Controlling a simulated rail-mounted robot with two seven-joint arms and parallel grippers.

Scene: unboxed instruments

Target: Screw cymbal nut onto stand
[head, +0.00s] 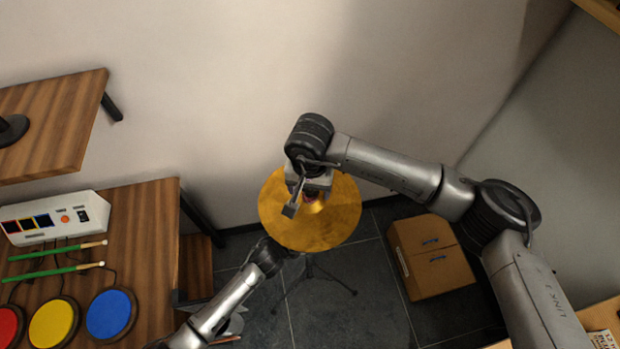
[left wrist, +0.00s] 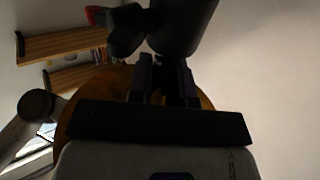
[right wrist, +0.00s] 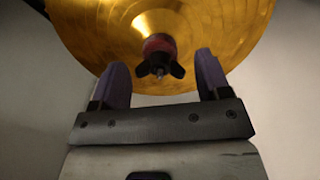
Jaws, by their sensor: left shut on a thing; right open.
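The gold cymbal (head: 335,225) sits on top of the dark stand (head: 309,265), whose legs spread on the floor. In the right wrist view the black wing nut (right wrist: 160,66) is at the centre of the cymbal (right wrist: 85,22), against a red piece (right wrist: 158,43), with a small tip showing through it. My right gripper (right wrist: 162,62) is open, its fingers on either side of the nut and apart from it. My left gripper (left wrist: 166,75) is shut on a dark part that looks like the stand (left wrist: 185,25), low beside the cymbal. The exact grip is in shadow.
A wooden table (head: 150,230) at left holds a white module (head: 55,217), green sticks (head: 60,248) and coloured pads (head: 110,314). A wooden shelf (head: 60,130) is above it. A cardboard box (head: 430,255) stands on the floor at right. The wall is close behind the cymbal.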

